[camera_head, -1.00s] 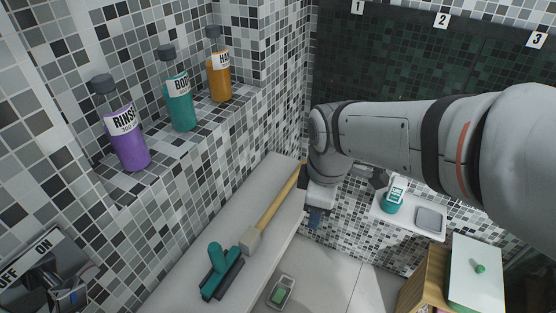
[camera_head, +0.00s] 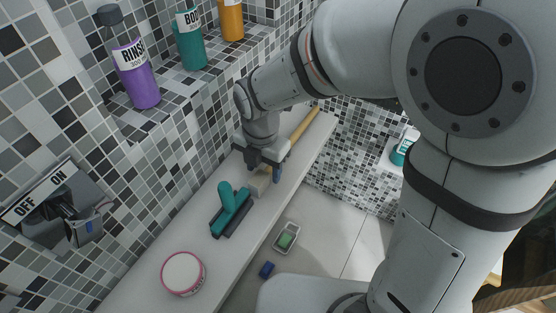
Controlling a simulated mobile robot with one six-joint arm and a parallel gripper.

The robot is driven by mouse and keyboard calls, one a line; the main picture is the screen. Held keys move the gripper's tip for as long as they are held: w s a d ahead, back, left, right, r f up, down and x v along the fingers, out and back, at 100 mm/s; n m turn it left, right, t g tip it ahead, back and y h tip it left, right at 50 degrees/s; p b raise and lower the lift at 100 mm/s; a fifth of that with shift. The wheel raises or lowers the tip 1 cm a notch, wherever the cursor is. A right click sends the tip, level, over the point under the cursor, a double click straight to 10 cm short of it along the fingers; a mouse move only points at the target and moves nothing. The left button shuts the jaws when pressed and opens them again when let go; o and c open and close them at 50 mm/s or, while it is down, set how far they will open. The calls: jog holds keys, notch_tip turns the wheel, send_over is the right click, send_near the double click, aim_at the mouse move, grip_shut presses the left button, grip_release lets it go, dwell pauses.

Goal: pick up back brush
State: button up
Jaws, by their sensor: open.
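The back brush (camera_head: 305,124) lies on the white ledge, its long pale wooden handle running toward the far end and its blocky head (camera_head: 261,184) nearer me. My gripper (camera_head: 265,169) is open and sits right over the brush, close to its head. The gripper and wrist hide the part where the handle meets the head. I cannot tell whether the fingers touch the brush or stand on both sides of it.
Bottles, including a purple one (camera_head: 137,75), stand on the tiled shelf. A soap dish (camera_head: 287,238) and blue block (camera_head: 266,269) are on the floor.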

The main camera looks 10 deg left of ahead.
jog(key=shift+f, duration=1.45)
jog(key=shift+c, duration=0.4)
jog(key=c, duration=1.1)
